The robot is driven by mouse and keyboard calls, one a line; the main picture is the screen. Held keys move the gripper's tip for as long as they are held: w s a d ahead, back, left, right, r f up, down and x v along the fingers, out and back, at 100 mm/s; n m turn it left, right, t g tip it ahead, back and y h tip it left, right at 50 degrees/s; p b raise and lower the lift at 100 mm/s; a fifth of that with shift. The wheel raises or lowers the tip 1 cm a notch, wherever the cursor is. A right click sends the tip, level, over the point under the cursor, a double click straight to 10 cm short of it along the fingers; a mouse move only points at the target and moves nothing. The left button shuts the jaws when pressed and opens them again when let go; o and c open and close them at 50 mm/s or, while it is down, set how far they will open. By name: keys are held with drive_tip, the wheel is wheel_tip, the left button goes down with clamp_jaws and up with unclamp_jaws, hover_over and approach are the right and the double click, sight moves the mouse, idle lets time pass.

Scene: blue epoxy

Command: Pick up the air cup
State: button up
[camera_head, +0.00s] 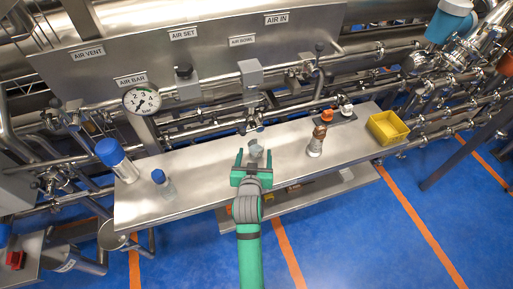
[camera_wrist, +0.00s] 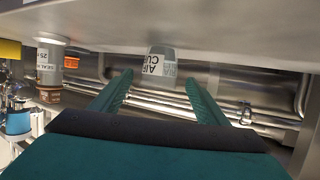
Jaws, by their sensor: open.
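The air cup (camera_head: 255,149) is a small grey cup on the steel bench, straight ahead of my gripper. In the wrist view, which shows the scene upside down, the air cup (camera_wrist: 160,64) has a white label with partly readable dark lettering. My gripper (camera_head: 253,160) is open, with one green finger on each side of the line to the cup. In the wrist view my gripper (camera_wrist: 158,80) has its fingertips spread wider than the cup, and a gap shows on both sides. I cannot tell how far the tips reach along the cup.
On the steel bench (camera_head: 210,165), a grey-and-brown container (camera_head: 315,146) and yellow bin (camera_head: 387,127) stand to the right. A blue-capped bottle (camera_head: 161,181) and larger blue-capped container (camera_head: 116,160) stand left. Pipes and valves (camera_head: 253,118) run behind the cup.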

sight(255, 151)
drive_tip(key=shift+w+d+f, duration=0.1)
drive_tip(key=shift+w+f, duration=0.1)
drive_tip(key=shift+w, duration=0.25)
drive_tip(key=shift+w+f, duration=0.15)
drive_tip(key=shift+w, duration=0.25)
drive_tip(key=x, duration=0.3)
drive_tip(key=shift+w+f, duration=0.15)
drive_tip(key=shift+w, duration=0.05)
drive_tip(key=shift+w+d+f, duration=0.15)
drive_tip(key=shift+w, duration=0.2)
drive_tip(key=c, duration=1.2)
